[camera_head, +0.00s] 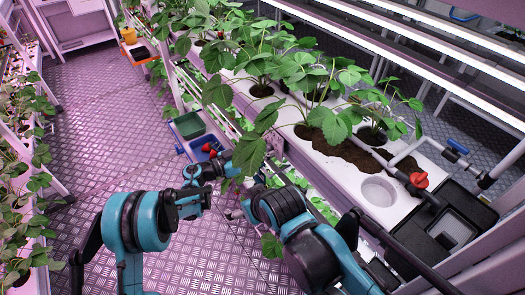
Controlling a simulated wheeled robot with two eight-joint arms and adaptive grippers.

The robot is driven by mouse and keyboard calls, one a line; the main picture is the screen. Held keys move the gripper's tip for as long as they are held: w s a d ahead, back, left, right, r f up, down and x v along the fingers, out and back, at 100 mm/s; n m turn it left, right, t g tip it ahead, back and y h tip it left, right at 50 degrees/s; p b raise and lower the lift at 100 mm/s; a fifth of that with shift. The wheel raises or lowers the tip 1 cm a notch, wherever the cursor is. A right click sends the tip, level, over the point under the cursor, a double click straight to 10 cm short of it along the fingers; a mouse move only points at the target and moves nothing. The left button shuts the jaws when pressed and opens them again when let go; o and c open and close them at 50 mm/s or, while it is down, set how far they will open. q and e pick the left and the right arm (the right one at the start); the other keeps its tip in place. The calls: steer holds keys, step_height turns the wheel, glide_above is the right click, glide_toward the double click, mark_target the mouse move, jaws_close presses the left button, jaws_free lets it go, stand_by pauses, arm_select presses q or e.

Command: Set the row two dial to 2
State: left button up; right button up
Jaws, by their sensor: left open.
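A red knob (419,180) sits on the grey pipe fitting at the right end of the white plant trough. A blue handle (457,146) is on the pipe just behind it. No numbers are readable, and I cannot tell whether either is the row two dial. My left gripper (196,203) is open over the aisle, left of the trough and well apart from both. My right arm (310,255) rises from the bottom along the trough's near side. Its end is small and dark among the leaves, so its jaws cannot be made out.
Strawberry plants (330,85) grow from the white trough (335,165), their leaves overhanging my arms. Green (188,125) and blue (207,146) bins stand beyond my grippers. A black box (450,225) sits near the trough's right end. Another plant rack lines the left. The metal floor (110,130) is open between.

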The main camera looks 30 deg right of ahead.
arm_select(q)
jaws_close()
steer(key=shift+m, duration=0.3)
steer(key=m, duration=0.3)
steer(key=shift+r, duration=0.1)
steer(key=m, duration=0.4)
steer(key=shift+s+t+y, duration=0.1)
steer(key=shift+t+y, duration=0.2)
steer(key=shift+y, duration=0.1)
steer(key=m, duration=0.3)
steer(key=shift+m+b, duration=0.4)
steer(key=shift+s+m+t+y, duration=0.1)
steer(key=shift+m+t+y, duration=0.25)
steer(key=shift+m, duration=1.25)
